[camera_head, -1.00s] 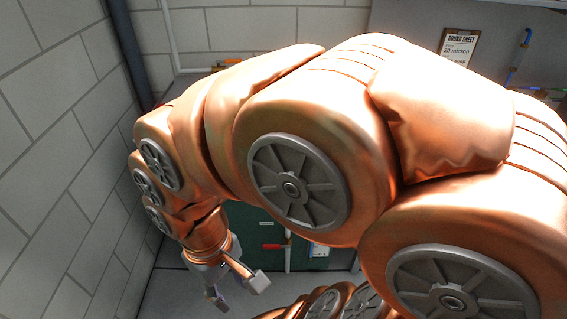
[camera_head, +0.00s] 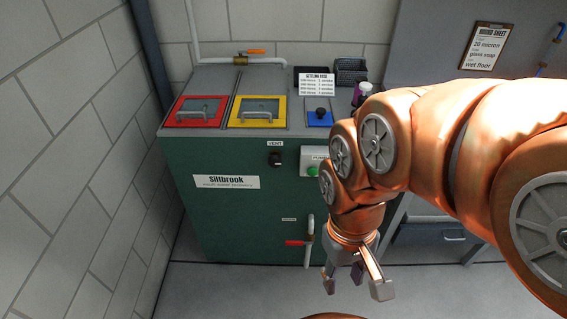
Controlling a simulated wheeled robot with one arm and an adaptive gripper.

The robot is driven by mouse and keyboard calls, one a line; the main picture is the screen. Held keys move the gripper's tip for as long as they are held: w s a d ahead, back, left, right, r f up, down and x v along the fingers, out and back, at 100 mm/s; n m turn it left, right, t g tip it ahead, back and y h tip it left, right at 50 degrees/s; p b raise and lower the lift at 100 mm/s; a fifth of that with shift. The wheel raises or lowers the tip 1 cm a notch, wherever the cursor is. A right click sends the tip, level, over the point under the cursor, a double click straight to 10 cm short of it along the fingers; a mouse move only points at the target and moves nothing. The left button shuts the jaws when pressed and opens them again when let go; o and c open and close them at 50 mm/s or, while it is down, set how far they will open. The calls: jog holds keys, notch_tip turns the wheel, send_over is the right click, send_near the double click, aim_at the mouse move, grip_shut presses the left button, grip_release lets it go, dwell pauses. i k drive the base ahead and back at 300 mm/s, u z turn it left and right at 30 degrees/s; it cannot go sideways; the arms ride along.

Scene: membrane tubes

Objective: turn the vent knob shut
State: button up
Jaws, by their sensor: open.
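The vent knob (camera_head: 275,159) is a small black knob under a "VENT" label (camera_head: 275,143), on the front of a green cabinet (camera_head: 228,222) marked "Sillbrook". Its exact turn position is too small to tell. My gripper (camera_head: 356,287) hangs pointing down, to the right of and lower in the picture than the knob, apart from it. Its fingers are spread open and nothing shows between them.
A box with a green button (camera_head: 312,171) sits right of the knob, partly behind my arm. A red-handled valve (camera_head: 296,243) is lower down. Red (camera_head: 196,111) and yellow (camera_head: 257,111) framed lids are on top. A block wall (camera_head: 60,150) stands left; floor before the cabinet is clear.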

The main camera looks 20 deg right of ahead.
aim_at(274, 161)
jog(key=k, duration=1.15)
jog(key=u, duration=1.7)
